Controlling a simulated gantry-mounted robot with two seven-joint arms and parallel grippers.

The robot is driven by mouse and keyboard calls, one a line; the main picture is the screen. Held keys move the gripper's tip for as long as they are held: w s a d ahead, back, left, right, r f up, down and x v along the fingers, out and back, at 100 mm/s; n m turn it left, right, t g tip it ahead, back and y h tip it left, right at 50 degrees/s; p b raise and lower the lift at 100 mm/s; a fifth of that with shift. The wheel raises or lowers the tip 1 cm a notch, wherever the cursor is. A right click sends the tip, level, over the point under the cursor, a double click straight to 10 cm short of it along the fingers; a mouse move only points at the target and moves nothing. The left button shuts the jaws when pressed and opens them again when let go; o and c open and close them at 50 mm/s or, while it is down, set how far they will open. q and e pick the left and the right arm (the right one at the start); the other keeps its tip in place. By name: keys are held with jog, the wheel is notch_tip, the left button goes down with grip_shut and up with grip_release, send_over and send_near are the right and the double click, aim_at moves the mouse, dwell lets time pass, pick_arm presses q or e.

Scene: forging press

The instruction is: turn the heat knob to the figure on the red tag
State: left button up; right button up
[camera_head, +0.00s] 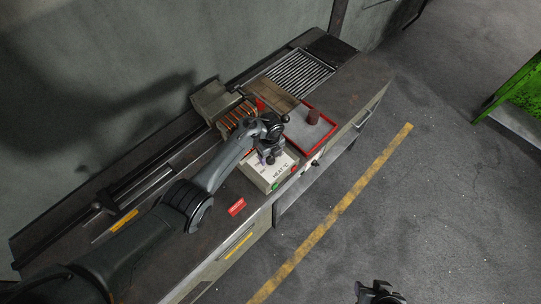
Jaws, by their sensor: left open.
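A pale control box (281,173) marked "HEAT °C" stands on the bench, with a green button and a red button on its front edge. My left gripper (269,157) is open above the back part of this box. The gripper covers that part, so I cannot make out the heat knob or its setting. A small red tag (237,207) lies flat on the bench left of the box; its figure is too small to read. My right gripper (379,293) shows only in part at the bottom edge, away from the bench.
Behind the box is a unit with glowing orange bars (236,117). A red-rimmed tray (329,140) with a dark reddish cylinder (313,116) on it lies to the right. A slotted grate (298,72) is at the far end. The floor in front is clear.

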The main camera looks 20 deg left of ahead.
pick_arm(q)
jog(key=shift+f, duration=0.1)
jog(key=c, duration=1.1)
jog(key=shift+o, duration=0.2)
